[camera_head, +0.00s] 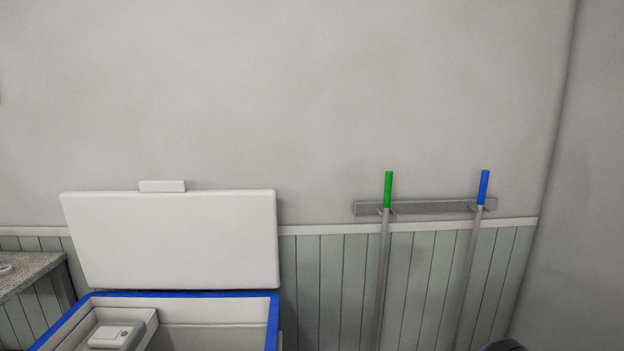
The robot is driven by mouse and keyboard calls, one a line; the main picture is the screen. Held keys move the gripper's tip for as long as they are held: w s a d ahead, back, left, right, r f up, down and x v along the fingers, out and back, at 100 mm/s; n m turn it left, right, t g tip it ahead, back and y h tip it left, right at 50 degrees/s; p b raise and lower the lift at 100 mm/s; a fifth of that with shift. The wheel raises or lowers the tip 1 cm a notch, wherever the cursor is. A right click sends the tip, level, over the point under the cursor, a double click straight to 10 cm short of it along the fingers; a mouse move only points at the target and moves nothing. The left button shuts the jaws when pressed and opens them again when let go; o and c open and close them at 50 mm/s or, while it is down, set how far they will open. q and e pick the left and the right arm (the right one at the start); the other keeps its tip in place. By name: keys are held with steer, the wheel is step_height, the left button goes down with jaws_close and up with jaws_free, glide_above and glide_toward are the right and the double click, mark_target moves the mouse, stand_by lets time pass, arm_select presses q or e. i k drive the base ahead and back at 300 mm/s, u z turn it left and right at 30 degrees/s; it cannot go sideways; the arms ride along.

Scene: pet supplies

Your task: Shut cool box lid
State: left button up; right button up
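A cool box (272,322) with a blue rim and a white inside stands at the lower left, its near part cut off by the picture's bottom edge. Its white lid (172,240) stands open and upright at the back, with a small latch tab (163,186) on its top edge. A small white tray or compartment with a white item (115,336) shows inside the box at the left. Neither gripper can be made out. A dark rounded shape at the bottom right edge is too little in view to identify.
A speckled counter (30,272) stands left of the box. On the right, a wall rack (428,208) holds a green-tipped pole (383,270) and a blue-tipped pole (469,270). The wall above the lid is bare.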

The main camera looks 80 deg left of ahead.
mark_target(162, 234)
steer(key=u, duration=2.7)
